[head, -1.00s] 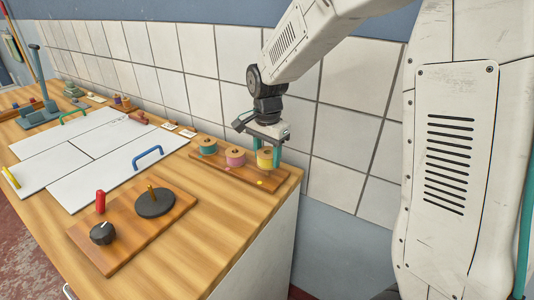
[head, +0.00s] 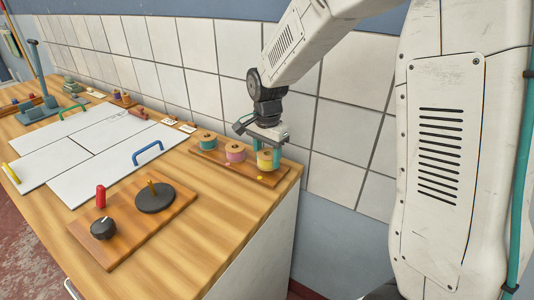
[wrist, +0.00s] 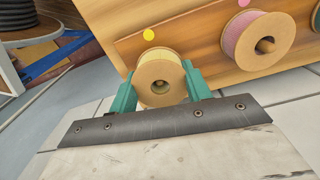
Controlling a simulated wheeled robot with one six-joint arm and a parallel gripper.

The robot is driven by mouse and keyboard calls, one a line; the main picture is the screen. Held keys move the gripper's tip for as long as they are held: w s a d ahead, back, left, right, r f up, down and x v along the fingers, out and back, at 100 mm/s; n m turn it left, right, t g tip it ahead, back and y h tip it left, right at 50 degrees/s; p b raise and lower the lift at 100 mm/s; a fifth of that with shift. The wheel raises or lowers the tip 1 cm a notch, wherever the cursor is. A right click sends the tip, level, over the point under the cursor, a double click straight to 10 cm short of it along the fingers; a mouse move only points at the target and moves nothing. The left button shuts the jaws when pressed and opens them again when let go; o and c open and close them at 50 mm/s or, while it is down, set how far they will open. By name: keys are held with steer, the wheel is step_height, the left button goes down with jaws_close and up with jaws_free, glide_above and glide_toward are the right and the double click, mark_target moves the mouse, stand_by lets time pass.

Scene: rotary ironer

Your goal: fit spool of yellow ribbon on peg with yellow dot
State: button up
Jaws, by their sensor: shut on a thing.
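The spool of yellow ribbon (head: 265,159) is at the right end of the wooden peg board (head: 212,165), over the place marked by the yellow dot (head: 260,179). It looks upright and about level with its neighbours. In the wrist view, the yellow spool (wrist: 160,78) sits between the two green fingers of my gripper (wrist: 158,92), which is shut on it. The yellow dot (wrist: 149,34) lies just beyond the spool. The peg under it is mostly hidden; I cannot tell how far down the spool sits.
A pink spool (head: 235,152) and a teal spool (head: 207,142) stand on the same board. The tiled wall (head: 340,140) is close behind. A board with a black knob (head: 103,229) and white panels (head: 90,150) lie on the counter to the left.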

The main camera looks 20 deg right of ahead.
steer(key=o, duration=1.7)
steer(key=shift+r, duration=4.6)
